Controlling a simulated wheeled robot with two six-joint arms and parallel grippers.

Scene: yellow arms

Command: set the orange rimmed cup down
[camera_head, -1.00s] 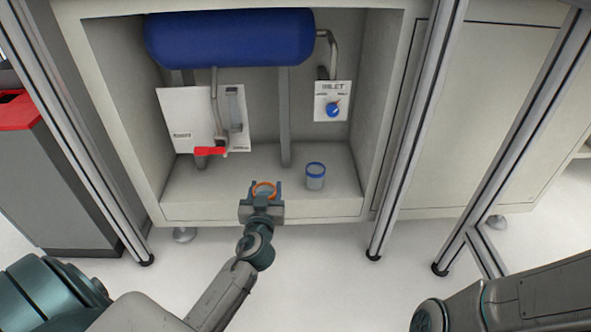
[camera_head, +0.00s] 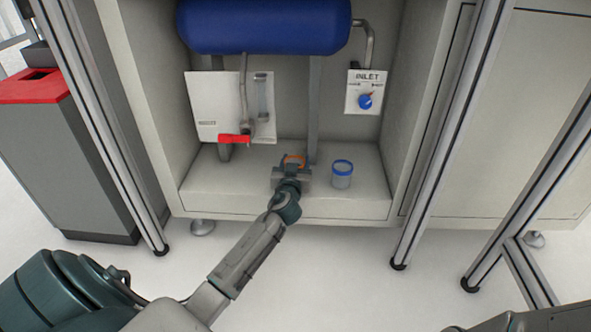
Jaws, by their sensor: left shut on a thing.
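The orange rimmed cup (camera_head: 294,158) is at the cabinet's shelf, left of a blue rimmed cup (camera_head: 342,174). Only part of its orange rim shows; the rest is hidden behind my left gripper (camera_head: 292,166). My left gripper is shut on the orange rimmed cup. I cannot tell whether the cup touches the shelf (camera_head: 230,185). Only a piece of my right arm shows at the bottom right corner; its gripper is out of view.
A blue tank (camera_head: 265,25) hangs above the shelf. A red-handled tap (camera_head: 234,138) is on the left and an inlet panel with a blue knob (camera_head: 365,101) on the right. Metal posts flank the cabinet. A grey bin with a red top (camera_head: 35,86) stands at the left.

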